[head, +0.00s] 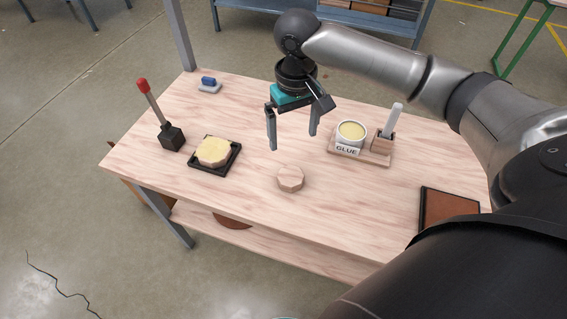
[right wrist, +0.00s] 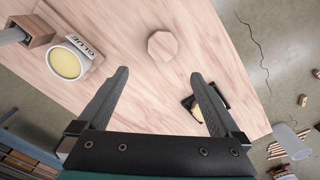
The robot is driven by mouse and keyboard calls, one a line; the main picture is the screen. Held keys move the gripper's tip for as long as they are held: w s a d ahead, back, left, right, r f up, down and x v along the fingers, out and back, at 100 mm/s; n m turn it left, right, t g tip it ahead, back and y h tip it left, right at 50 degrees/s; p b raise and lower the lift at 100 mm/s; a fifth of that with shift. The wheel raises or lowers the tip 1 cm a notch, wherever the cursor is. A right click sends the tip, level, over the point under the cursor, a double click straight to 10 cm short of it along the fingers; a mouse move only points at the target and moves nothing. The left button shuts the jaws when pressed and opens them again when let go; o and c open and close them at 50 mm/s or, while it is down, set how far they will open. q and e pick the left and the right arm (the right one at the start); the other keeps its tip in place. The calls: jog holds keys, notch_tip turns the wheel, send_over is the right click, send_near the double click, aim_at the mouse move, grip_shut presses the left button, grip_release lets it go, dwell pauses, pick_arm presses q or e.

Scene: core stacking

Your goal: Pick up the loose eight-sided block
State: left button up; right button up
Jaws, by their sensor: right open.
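The loose eight-sided block (head: 290,179) is pale wood and lies flat on the bare table top, near the middle of its front half. It also shows in the right wrist view (right wrist: 162,45), beyond the fingertips and between their lines. My right gripper (head: 293,142) is open and empty, above the table and behind the block in the head view, apart from it. Its two fingers (right wrist: 158,75) are spread wide in the right wrist view. Another eight-sided block (head: 213,151) with a yellowish top sits in a black tray (head: 194,166) to the left. My left gripper is not in view.
A glue pot (head: 351,133) and a brush holder (head: 383,143) stand on a wooden board right of the gripper. A red-knobbed lever (head: 172,137) stands at the left. A blue-topped item (head: 209,83) lies at the back left. A brown, dark-edged tray (head: 448,207) lies at the right.

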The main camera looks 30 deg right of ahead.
jog(key=b, duration=0.2)
send_over(291, 175)
notch_tip(291, 175, down, 6)
jog(key=shift+s+d+f, duration=0.1)
jog(key=shift+s+d, duration=0.05)
notch_tip(291, 175, down, 2)
jog(key=shift+f, duration=0.1)
jog(key=shift+f+b, duration=0.4)
jog(key=shift+f, duration=0.25)
jog(key=f+b, duration=0.1)
jog(key=f, duration=0.1)
jog(key=f+b, duration=0.1)
jog(key=f, duration=0.1)
jog(key=shift+a+f, duration=0.2)
jog(key=shift+f, duration=0.1)
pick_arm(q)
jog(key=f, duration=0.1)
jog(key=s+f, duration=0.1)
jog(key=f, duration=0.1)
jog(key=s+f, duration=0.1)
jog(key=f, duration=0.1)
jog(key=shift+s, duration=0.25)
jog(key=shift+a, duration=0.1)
pick_arm(e)
jog(key=shift+c, duration=0.2)
